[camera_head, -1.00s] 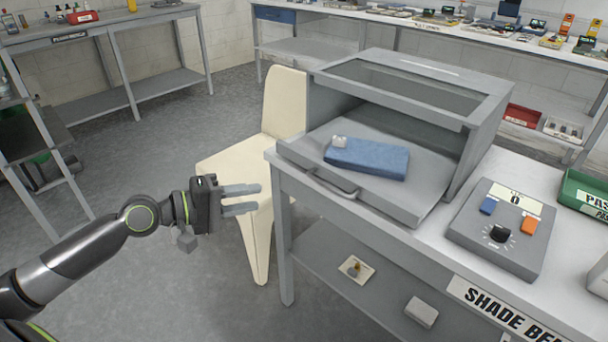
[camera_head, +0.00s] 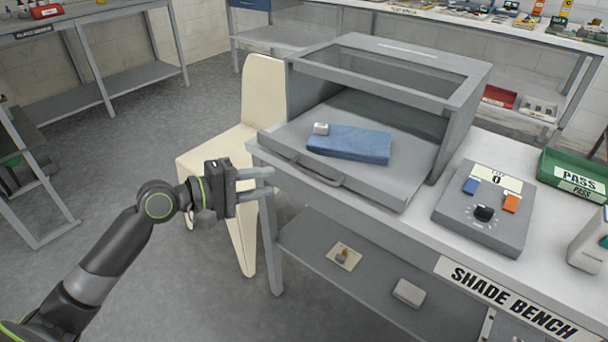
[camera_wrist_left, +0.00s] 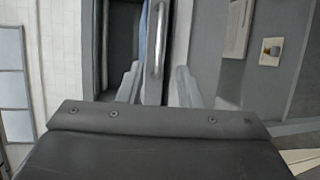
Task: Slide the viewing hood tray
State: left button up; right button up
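The viewing hood (camera_head: 385,75) is a grey box with a glass top on the bench. In the left wrist view the handle (camera_wrist_left: 158,50) lies ahead, between the two open fingers (camera_wrist_left: 158,85). My right gripper is not in view.
A cream chair (camera_head: 250,130) stands behind my left gripper, close to the bench leg. A control box (camera_head: 484,210) and a green PASS bin (camera_head: 575,175) are right of the hood. The lower shelf (camera_head: 330,300) holds small items.

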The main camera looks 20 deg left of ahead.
aim_at(308, 174)
pick_arm(q)
jog(key=x, duration=0.8)
jog(key=shift+w+d+b, duration=0.2)
jog(key=shift+b, duration=0.15)
jog(key=shift+w+d+f, duration=0.1)
jog(key=shift+w+d, duration=0.15)
jog(key=shift+w, duration=0.05)
jog(key=shift+w+d+f, duration=0.1)
jog(key=shift+w+d, duration=0.2)
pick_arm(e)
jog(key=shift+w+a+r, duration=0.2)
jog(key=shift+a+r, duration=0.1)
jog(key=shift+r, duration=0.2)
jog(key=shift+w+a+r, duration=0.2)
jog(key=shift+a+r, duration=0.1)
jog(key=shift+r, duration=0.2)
pick_arm(q)
grip_shut()
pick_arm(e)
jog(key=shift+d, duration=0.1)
